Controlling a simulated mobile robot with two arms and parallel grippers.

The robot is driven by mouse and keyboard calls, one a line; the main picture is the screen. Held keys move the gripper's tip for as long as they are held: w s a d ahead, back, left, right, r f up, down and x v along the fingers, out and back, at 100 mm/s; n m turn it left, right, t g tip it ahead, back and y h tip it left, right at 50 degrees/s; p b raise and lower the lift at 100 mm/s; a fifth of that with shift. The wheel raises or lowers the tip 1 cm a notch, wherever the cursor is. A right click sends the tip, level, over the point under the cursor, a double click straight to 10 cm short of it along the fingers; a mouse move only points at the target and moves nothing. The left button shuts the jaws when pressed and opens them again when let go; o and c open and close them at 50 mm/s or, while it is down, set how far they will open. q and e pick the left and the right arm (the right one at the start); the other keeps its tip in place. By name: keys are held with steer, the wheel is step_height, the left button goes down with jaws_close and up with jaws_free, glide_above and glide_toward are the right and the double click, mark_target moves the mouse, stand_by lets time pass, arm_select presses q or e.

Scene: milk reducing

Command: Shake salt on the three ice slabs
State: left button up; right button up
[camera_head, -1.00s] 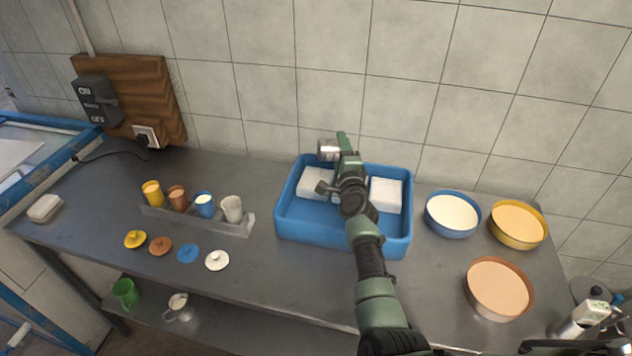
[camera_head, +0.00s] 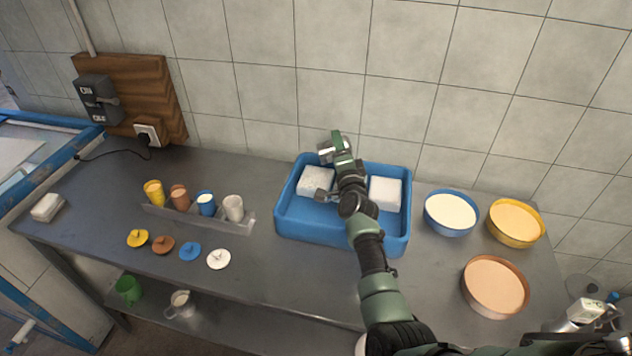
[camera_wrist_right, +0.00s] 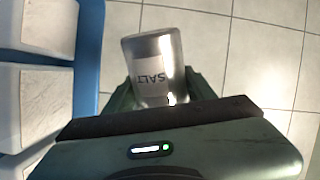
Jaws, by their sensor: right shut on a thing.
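My right gripper (camera_head: 338,152) is shut on a metal salt shaker with a label reading SALT, clear in the right wrist view (camera_wrist_right: 153,68). It holds the shaker raised and tilted at the back of the blue tray (camera_head: 325,228). A white ice slab (camera_head: 317,180) lies at the tray's left, with faint specks on top. Another slab (camera_head: 385,193) lies at its right. My arm hides the middle of the tray. The right wrist view shows three slabs in a row: one at top (camera_wrist_right: 38,25), one in the middle (camera_wrist_right: 35,103), one partly cut off below (camera_wrist_right: 20,165).
Pans of pale material, blue (camera_head: 450,213), yellow (camera_head: 516,222) and copper (camera_head: 495,287), stand to the right. A rack (camera_head: 195,217) of several cups stands left, with lids in front. A white block (camera_head: 47,207) lies far left. The tiled wall is close behind the tray.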

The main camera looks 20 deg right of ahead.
steer(key=n+p, duration=0.1)
steer(key=n, duration=0.1)
steer(key=r+n+p, duration=0.1)
steer(key=n, duration=0.1)
steer(key=shift+n, duration=0.4)
steer(key=shift+r+n+p, duration=0.15)
steer(key=shift+n+p, duration=0.45)
steer(key=shift+n, duration=1)
steer(key=shift+r, duration=0.1)
steer(key=shift+n+p, duration=0.3)
steer(key=shift+n, duration=0.2)
steer(key=n, duration=0.1)
steer(key=n+p, duration=0.1)
steer(key=n, duration=0.1)
steer(key=shift+r, duration=0.35)
steer(key=n, duration=0.2)
steer(key=shift+r+n, duration=0.15)
steer(key=shift+n, duration=0.25)
